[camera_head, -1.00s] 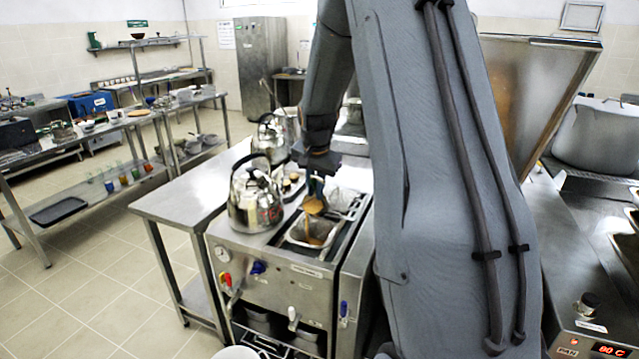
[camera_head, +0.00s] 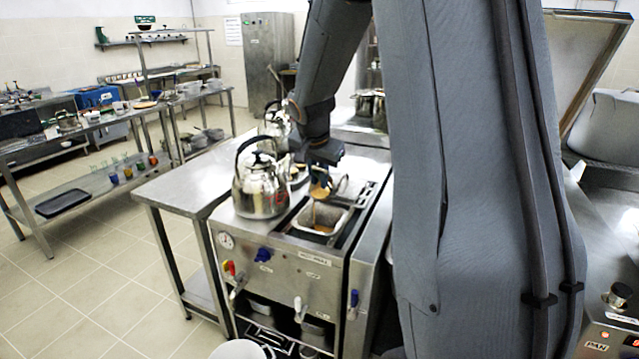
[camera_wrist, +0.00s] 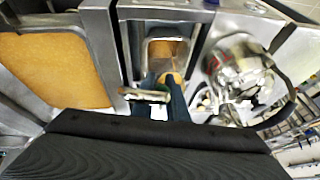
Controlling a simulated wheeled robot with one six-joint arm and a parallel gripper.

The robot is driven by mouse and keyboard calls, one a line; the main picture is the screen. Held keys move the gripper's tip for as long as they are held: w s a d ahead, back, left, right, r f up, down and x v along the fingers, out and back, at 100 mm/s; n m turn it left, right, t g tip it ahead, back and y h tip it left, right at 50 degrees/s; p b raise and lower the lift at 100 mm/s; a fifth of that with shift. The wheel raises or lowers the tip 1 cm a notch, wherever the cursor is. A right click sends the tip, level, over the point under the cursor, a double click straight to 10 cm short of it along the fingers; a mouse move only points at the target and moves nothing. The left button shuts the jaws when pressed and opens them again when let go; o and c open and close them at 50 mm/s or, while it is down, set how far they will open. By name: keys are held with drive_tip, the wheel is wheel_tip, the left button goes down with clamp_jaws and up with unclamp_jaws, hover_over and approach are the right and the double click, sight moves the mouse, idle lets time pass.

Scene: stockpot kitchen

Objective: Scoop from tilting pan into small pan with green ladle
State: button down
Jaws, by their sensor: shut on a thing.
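The small pan (camera_wrist: 186,50) is a rectangular metal insert in the steel counter unit, with some orange-brown food inside. The tilting pan (camera_wrist: 105,62) is at the left of the wrist view, holding a broad orange layer. In the head view my arm hides most of the tilting pan.
A steel kettle (camera_head: 262,188) stands close to the left of the small pan; it also shows in the wrist view (camera_wrist: 238,65). A second kettle (camera_head: 274,122) is behind it. A large lidded pot (camera_head: 608,135) stands at the right. The steel side table (camera_head: 180,190) has bare room.

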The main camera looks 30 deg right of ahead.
drive_tip(key=shift+s+a+f+t+h+b, duration=0.3)
drive_tip(key=shift+a+f+h+b, duration=0.35)
drive_tip(key=shift+b, duration=3.5)
drive_tip(key=b, duration=0.2)
drive_tip(key=a+f+b, duration=0.1)
drive_tip(key=b, duration=0.2)
drive_tip(key=shift+s+f+h+b, duration=0.2)
drive_tip(key=shift+f+h+b, duration=0.05)
drive_tip(key=shift+f+b, duration=0.05)
drive_tip(key=shift+a+f+t+b, duration=0.1)
drive_tip(key=shift+f+t+b, duration=0.2)
drive_tip(key=shift+b, duration=0.7)
drive_tip(key=b, duration=0.3)
drive_tip(key=a+f+h+b, duration=0.1)
drive_tip(key=b, duration=0.2)
drive_tip(key=shift+s+f, duration=0.2)
drive_tip(key=shift+s, duration=0.05)
drive_tip(key=shift+a+f+t+h+b, duration=0.1)
drive_tip(key=shift+f+t+h+b, duration=0.25)
drive_tip(key=shift+b, duration=0.85)
drive_tip(key=shift+s+a+f+n+b, duration=0.2)
drive_tip(key=shift+n+b, duration=0.1)
drive_tip(key=shift+b, duration=0.75)
